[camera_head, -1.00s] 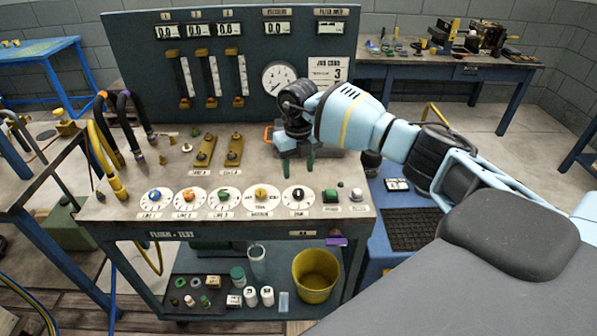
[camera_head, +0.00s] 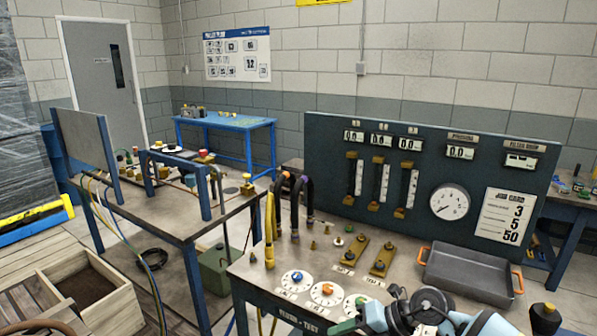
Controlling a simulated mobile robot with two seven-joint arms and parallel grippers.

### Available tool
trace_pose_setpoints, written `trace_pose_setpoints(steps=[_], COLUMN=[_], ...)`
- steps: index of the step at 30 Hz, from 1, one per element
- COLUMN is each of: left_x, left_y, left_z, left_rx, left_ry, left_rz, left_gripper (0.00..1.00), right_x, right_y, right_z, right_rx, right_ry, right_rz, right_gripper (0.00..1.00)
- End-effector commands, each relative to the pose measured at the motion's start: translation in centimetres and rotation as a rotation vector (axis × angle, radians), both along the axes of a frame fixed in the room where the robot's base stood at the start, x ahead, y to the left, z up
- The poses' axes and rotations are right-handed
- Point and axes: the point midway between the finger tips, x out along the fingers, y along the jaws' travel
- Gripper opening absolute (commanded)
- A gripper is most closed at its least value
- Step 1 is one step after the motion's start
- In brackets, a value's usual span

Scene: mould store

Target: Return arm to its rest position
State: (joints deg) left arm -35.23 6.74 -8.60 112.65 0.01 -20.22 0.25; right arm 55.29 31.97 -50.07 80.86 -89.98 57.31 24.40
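My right arm shows at the bottom right of the head view, over the near part of the flush test bench (camera_head: 262,268). Its light blue and black wrist is cut by the lower frame edge. A greenish tip of the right gripper (camera_head: 346,326) shows just below the dials. Its other finger is not clear, so I cannot tell whether it is open or what it holds. My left gripper is out of view.
A grey tray with orange handles (camera_head: 470,276) sits on the bench at right. The gauge panel (camera_head: 330,190) stands behind it. Hoses (camera_head: 272,225) rise at the bench's left end. Another blue-framed bench (camera_head: 180,225) and a wooden crate (camera_head: 60,265) stand to the left.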

Motion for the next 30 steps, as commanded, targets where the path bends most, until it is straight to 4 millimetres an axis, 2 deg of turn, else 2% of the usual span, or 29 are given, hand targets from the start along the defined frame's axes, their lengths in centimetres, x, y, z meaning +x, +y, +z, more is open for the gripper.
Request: trace_pose_setpoints(steps=[1, 3, 5, 8, 11, 14, 17, 22, 26, 29, 30], left_x=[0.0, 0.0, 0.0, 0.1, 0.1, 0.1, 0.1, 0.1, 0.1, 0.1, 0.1], left_y=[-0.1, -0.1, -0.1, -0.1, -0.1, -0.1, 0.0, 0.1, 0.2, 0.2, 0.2], left_z=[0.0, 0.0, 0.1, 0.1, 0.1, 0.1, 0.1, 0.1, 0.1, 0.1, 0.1], left_rx=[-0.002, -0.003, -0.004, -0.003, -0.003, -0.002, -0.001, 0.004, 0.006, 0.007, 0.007], left_ry=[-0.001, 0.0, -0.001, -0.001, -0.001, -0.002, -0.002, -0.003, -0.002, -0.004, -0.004], left_rz=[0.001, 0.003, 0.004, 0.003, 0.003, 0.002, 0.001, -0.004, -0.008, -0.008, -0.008], left_gripper=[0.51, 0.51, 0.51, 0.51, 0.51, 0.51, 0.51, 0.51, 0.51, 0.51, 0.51], right_x=[-1.1, -2.0, -2.6, -3.3, -3.7, -3.9, -4.5, -7.0, -10.9, -15.2, -17.3], right_y=[2.5, 5.0, 6.4, 7.5, 6.9, 5.0, 2.2, -3.3, -7.2, -9.5, -10.2], right_z=[0.4, 1.8, 3.1, 5.2, 6.7, 7.2, 6.5, 2.6, -1.7, -5.2, -6.5], right_rx=[0.124, 0.296, 0.437, 0.655, 0.844, 0.998, 1.113, 1.204, 1.178, 1.102, 1.056], right_ry=[-0.007, -0.021, -0.023, -0.01, 0.022, 0.074, 0.142, 0.304, 0.46, 0.598, 0.657], right_rz=[-0.022, -0.08, -0.144, -0.287, -0.463, -0.673, -0.905, -1.334, -1.667, -1.914, -2.006], right_gripper=[0.51, 0.51, 0.51, 0.51, 0.51, 0.51, 0.51, 0.51, 0.51, 0.51, 0.51])
